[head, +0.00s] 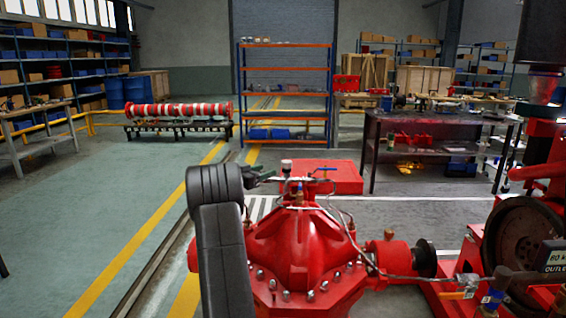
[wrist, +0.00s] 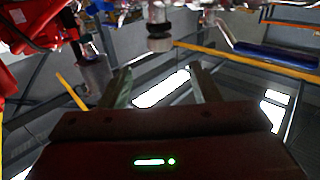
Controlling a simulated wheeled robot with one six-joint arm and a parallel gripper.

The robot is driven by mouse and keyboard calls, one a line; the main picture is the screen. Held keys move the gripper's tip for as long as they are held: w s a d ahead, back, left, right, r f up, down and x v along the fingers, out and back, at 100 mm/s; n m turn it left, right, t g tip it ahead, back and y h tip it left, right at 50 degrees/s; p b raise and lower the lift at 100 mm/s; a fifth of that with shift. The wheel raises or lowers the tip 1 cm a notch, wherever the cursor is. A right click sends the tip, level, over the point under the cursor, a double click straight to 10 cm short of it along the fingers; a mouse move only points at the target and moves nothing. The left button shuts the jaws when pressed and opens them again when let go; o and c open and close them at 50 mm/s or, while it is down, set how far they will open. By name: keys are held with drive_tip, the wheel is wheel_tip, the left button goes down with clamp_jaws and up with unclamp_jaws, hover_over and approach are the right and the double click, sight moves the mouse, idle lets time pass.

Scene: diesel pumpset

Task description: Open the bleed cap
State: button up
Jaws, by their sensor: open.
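The red pump casing (head: 300,248), with bolts round its flange, stands in front of me in the head view. On its top is a small upright fitting with a pale cap (head: 286,164). This looks like the bleed cap, but no label shows. My gripper (head: 264,175) is just left of it, apart from it. In the wrist view my gripper (wrist: 161,80) has its two fingers spread, with nothing between them. A pale and dark cylindrical fitting (wrist: 158,32) appears above the gap between the fingertips; I cannot tell whether it is the same cap.
A blue-handled valve (head: 322,169) and thin pipes sit close right of the capped fitting. A flywheel (head: 522,246) and red engine parts stand at the right. A dark workbench (head: 440,118) is behind. Open floor (head: 110,200) lies to the left.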

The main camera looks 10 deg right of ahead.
sight(283, 165)
drive_tip(key=p+x, duration=0.2)
drive_tip(key=x, duration=0.9)
drive_tip(key=shift+w+d, duration=0.2)
drive_tip(key=shift+d, duration=0.1)
drive_tip(key=c, duration=1)
